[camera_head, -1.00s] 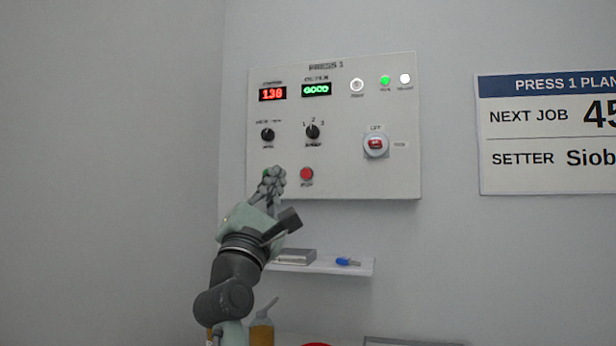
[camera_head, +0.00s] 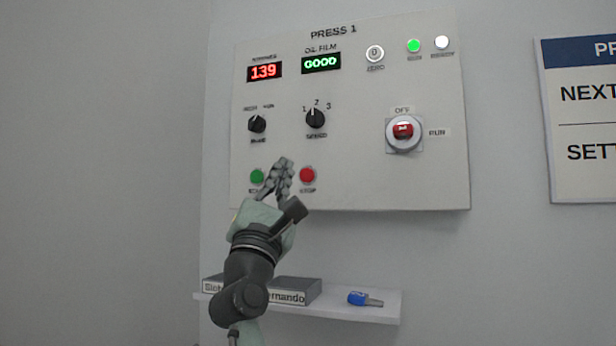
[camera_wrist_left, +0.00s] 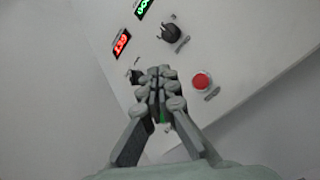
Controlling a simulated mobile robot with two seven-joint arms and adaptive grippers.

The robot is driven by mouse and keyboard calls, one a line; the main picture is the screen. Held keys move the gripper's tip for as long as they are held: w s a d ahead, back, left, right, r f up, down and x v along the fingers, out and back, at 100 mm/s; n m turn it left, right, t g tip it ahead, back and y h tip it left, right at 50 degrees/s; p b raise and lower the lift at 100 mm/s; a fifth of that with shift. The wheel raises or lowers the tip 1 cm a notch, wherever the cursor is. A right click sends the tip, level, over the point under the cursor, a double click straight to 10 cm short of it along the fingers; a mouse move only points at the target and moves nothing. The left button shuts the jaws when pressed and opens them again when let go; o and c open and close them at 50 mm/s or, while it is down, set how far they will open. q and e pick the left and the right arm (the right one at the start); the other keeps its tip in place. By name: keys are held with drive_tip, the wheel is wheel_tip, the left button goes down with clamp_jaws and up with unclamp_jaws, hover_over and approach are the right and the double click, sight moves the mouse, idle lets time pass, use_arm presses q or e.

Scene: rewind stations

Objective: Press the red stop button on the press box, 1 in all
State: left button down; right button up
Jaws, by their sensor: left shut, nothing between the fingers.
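The press box (camera_head: 360,165) is a pale panel on the wall, labelled PRESS 1. Its red stop button (camera_head: 307,175) is at the lower middle, with a green button (camera_head: 257,176) to its left. My left gripper (camera_head: 282,166) is shut and empty in front of the panel, its fingertips between the two buttons in the head view. In the left wrist view the red button (camera_wrist_left: 202,81) shows to the right of the shut fingers (camera_wrist_left: 157,76), apart from them in the picture. The green button is mostly hidden there behind the fingers. My right gripper is not in view.
The panel also has a red OFF/RUN switch (camera_head: 403,131), two black knobs, a red display reading 139 (camera_head: 264,71) and a green display reading GOOD (camera_head: 321,63). A sign hangs at right.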

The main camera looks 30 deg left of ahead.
sight(302, 178)
use_arm(q)
drive_tip(key=shift+w+a+b, duration=0.2)
drive_tip(key=shift+w+a, duration=0.15)
drive_tip(key=shift+w, duration=1.1)
drive_tip(key=shift+w+a+b, duration=0.25)
drive_tip(key=shift+w+a, duration=0.1)
drive_tip(key=shift+w, duration=1.1)
drive_tip(key=shift+w+a+b, duration=0.2)
drive_tip(key=shift+w+a, duration=0.15)
drive_tip(key=shift+w, duration=1.1)
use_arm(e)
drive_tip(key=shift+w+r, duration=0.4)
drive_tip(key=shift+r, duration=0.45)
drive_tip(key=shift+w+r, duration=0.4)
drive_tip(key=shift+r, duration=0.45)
use_arm(q)
drive_tip(key=shift+w, duration=0.1)
drive_tip(key=shift+w+a, duration=0.1)
drive_tip(key=shift+w, duration=0.2)
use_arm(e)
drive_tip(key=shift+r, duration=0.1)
